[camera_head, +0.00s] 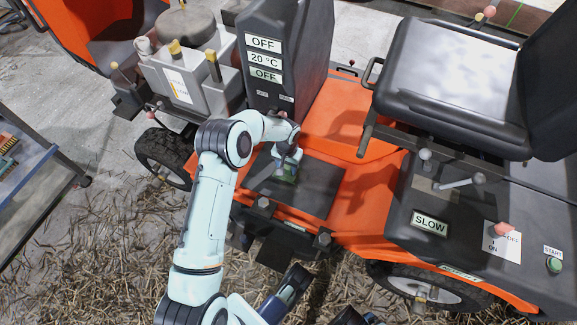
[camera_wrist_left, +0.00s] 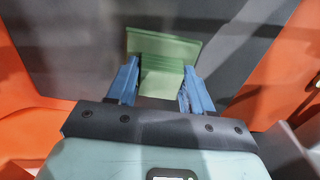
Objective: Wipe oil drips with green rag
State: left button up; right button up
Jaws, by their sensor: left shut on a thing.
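The green rag (camera_wrist_left: 163,48) is a small folded piece of cloth. My left gripper (camera_wrist_left: 158,88) is shut on it, with the rag between its two blue fingers and spreading out beyond their tips. In the head view the left gripper (camera_head: 288,168) points down at the dark footplate (camera_head: 318,188) of the orange vehicle, and the rag (camera_head: 284,178) shows just below it, at or close to the plate surface. I cannot make out distinct oil drips; the gripper and rag hide part of the plate. I cannot make out my right gripper.
A black console (camera_head: 283,50) with OFF and 20 °C labels rises just behind the gripper. A black seat (camera_head: 455,80) and a side panel with a SLOW label (camera_head: 430,223) stand to the right. A low blue-grey cart (camera_head: 25,195) is at left.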

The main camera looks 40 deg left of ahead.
pick_arm(q)
jog(key=shift+w+d, duration=0.2)
jog(key=shift+d, duration=0.55)
jog(key=shift+w+d, duration=0.15)
jog(key=shift+d, duration=0.6)
jog(key=shift+s+a+f, duration=0.1)
jog(key=shift+s+a, duration=0.1)
jog(key=shift+a, duration=0.6)
jog(key=shift+s+a, duration=0.25)
jog(key=shift+a, duration=0.55)
jog(key=shift+w+d, duration=0.2)
jog(key=shift+d, duration=0.6)
jog(key=shift+w+d, duration=0.25)
jog(key=shift+d, duration=0.6)
jog(key=shift+s+a, duration=0.2)
jog(key=shift+a, duration=0.7)
jog(key=shift+s+a+b, duration=0.25)
jog(key=shift+a+b, duration=0.15)
jog(key=shift+a, duration=0.35)
